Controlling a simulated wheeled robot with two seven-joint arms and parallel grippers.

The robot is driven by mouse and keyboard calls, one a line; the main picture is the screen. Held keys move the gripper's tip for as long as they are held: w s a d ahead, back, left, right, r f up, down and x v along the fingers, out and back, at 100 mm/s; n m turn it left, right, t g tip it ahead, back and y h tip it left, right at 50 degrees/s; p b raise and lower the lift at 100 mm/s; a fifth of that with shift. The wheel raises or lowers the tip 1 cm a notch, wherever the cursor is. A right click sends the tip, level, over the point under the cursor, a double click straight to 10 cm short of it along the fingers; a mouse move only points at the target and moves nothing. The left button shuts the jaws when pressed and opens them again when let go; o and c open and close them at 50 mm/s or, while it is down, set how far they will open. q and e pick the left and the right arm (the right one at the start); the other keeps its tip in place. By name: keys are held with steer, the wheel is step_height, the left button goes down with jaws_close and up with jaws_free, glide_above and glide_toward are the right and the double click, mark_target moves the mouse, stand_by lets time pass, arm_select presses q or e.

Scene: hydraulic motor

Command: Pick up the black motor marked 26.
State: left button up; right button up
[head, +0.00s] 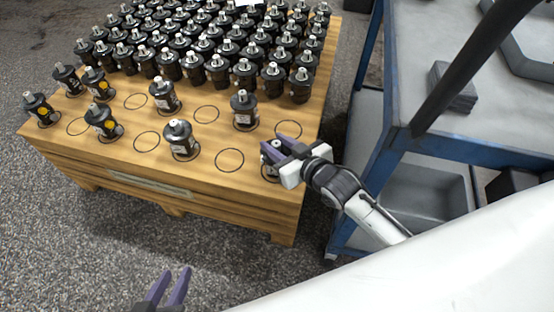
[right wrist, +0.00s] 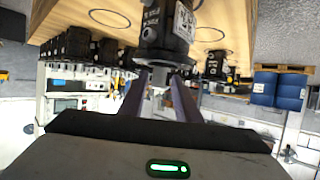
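A black motor (right wrist: 167,28) stands at the front right corner of the wooden pallet, with a white label and small print that I cannot read as 26. In the head view this motor (head: 268,170) is mostly hidden behind my right gripper. My right gripper (head: 276,150) is over it with its two purple fingers apart. In the right wrist view the fingers (right wrist: 162,92) lie on either side of the motor's shaft, with a gap visible. My left gripper (head: 172,285) is open and empty at the bottom of the head view, away from the pallet.
The wooden pallet (head: 130,183) has printed circles, some empty. Several other black motors (head: 180,140) stand near, and a dense block of them (head: 215,68) fills the back. A blue-framed grey workbench (head: 460,155) stands close on the right.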

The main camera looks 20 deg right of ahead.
jaws_close()
stand_by(1.1)
steer(key=shift+w+r, duration=0.1)
steer(key=shift+r, duration=0.25)
